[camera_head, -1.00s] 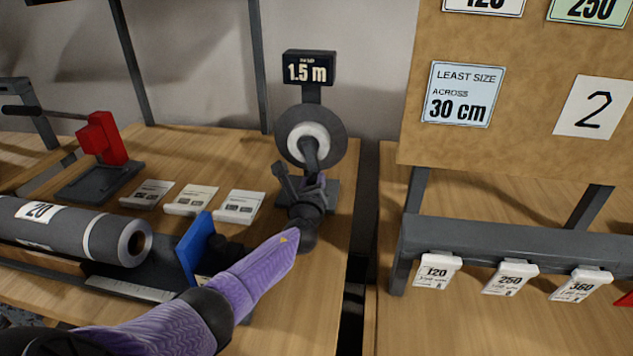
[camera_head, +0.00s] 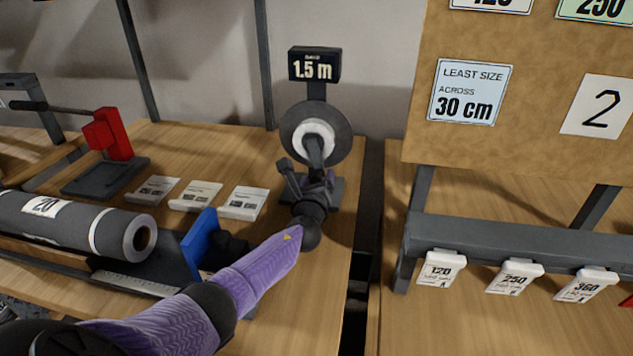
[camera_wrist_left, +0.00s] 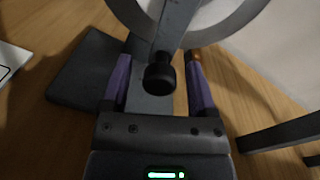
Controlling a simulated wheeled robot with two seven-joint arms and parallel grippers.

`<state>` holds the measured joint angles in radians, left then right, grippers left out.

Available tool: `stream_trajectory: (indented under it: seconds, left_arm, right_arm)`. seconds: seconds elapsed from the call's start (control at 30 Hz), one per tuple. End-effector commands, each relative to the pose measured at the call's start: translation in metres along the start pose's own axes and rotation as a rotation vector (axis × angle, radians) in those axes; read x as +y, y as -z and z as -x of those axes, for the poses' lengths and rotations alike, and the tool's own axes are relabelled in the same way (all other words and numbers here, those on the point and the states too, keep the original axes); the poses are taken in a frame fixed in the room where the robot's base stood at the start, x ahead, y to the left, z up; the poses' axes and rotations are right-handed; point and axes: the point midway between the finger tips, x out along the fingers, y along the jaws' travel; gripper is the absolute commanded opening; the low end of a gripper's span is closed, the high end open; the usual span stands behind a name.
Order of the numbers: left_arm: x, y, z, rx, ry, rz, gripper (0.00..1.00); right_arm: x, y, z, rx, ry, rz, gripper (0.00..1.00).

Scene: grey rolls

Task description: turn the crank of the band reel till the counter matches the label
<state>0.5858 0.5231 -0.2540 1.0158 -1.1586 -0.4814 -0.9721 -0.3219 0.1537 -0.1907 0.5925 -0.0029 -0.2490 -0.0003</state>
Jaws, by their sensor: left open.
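The band reel is a dark grey disc (camera_head: 339,132) with a white hub on a stand at the table's back. Its counter (camera_head: 314,65) above reads 1.5 m. A grey crank arm (camera_head: 315,150) runs down from the hub. My left gripper (camera_head: 308,174) is open at the crank's lower end. In the left wrist view, the dark crank knob (camera_wrist_left: 159,77) sits between the two purple-padded fingers (camera_wrist_left: 160,85), with gaps on both sides. My right gripper is not in view. Which label goes with the counter, I cannot tell.
Three white cards (camera_head: 243,203) lie left of the reel. A grey roll (camera_head: 70,222) marked 20 and a blue block (camera_head: 200,243) are at left, with a red device (camera_head: 108,138) behind. A board (camera_head: 540,100) with signs, including 30 cm and 2, stands right, above tagged rail (camera_head: 520,238).

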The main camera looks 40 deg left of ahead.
Motion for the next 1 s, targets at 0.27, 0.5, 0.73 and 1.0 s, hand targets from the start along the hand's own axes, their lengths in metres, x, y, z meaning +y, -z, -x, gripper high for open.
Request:
stream_trajectory:
  seconds: [0.27, 0.5, 0.73, 1.0]
  left_arm:
    - [-0.003, -0.006, 0.048, 0.002, 0.003, 0.001, 0.75]
    - [-0.001, -0.002, 0.093, 0.001, 0.002, 0.000, 0.75]
    - [0.000, 0.000, 0.099, 0.000, 0.000, 0.001, 0.75]
    - [0.000, 0.000, 0.099, 0.000, 0.000, 0.000, 0.75]
  right_arm:
    - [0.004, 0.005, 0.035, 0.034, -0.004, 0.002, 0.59]
    - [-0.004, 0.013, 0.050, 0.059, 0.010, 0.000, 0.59]
    - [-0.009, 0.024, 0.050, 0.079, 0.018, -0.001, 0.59]
    - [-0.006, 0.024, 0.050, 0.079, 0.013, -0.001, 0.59]
